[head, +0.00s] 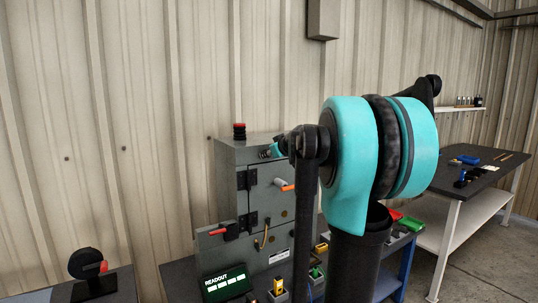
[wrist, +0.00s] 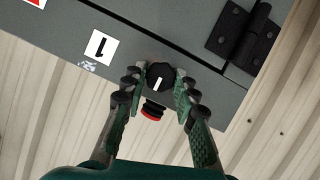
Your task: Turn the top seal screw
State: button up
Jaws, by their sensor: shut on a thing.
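The top seal screw (wrist: 160,76) is a black round knob with a white mark line on the grey enclosure, seen in the wrist view. My gripper (wrist: 158,84) has one finger on each side of the knob and is shut on it. The mark runs slightly tilted from upright in the picture. In the head view my gripper (head: 269,151) is small at the upper part of the grey enclosure (head: 232,160), partly hidden by my arm. The screw itself cannot be made out there.
A red-topped button (head: 239,130) stands on the enclosure; its red cap (wrist: 152,112) shows between my fingers. A white label with a 1 (wrist: 100,47) and a black hinge (wrist: 243,35) flank the screw.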

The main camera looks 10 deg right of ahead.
grip_shut()
jog(key=m+y, duration=0.1)
jog(key=m, duration=0.1)
jog(key=m+y, duration=0.2)
jog(key=m+g+y, duration=0.1)
jog(key=m, duration=0.2)
jog(key=shift+w+d+f+y, duration=0.1)
jog(key=shift+d+y, duration=0.25)
jog(key=shift+y, duration=0.05)
dwell(0.5)
jog(key=o, duration=1)
grip_release()
